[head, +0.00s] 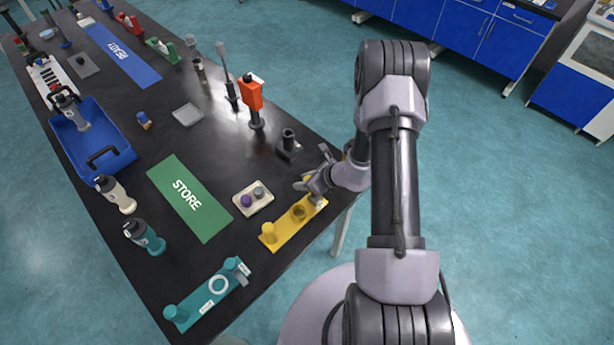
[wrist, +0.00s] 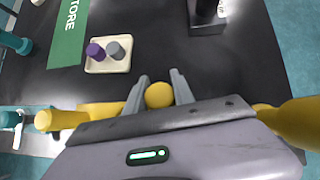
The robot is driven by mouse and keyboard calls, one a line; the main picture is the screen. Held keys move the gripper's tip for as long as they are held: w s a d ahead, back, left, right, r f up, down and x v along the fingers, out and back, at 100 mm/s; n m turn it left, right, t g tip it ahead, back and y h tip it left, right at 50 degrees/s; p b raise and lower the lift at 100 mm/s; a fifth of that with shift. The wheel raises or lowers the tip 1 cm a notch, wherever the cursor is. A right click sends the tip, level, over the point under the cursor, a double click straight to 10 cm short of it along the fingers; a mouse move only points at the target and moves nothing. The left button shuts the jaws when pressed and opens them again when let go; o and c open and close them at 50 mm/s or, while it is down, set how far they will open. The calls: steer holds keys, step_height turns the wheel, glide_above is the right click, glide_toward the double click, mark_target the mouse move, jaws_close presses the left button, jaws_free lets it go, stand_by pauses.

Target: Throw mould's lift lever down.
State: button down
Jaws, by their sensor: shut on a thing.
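A yellow fixture (head: 284,231) lies along the front edge of the black table in the head view. It has an upright post at its left end (head: 268,231) and a darker round part near its middle. My gripper (head: 307,184) is over its right end. In the wrist view, my gripper (wrist: 158,84) has its two grey fingers on either side of a round yellow knob (wrist: 159,95), shut on it. The knob appears to be the lift lever's end. The lever's shaft and pivot are hidden by my gripper, so I cannot tell its angle.
A cream tray (head: 241,208) with purple and grey plugs stands just left of the gripper. A black post block (head: 289,151) stands behind. A teal fixture (head: 196,304) is at the near left, and the green STORE mat (head: 178,184) lies beyond the tray.

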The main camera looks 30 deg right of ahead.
steer(key=shift+w+a+f+g+h+p, duration=0.2)
steer(key=shift+w+f+g+h+p, duration=0.25)
steer(key=shift+g+p, duration=0.5)
steer(key=shift+f, duration=0.2)
steer(key=c, duration=1.1)
jaws_free()
steer(key=shift+o, duration=0.2)
steer(key=shift+r, duration=0.15)
steer(key=p+v, duration=0.3)
steer(key=v, duration=1.4)
steer(key=shift+d, duration=0.25)
steer(key=shift+w+r, duration=0.1)
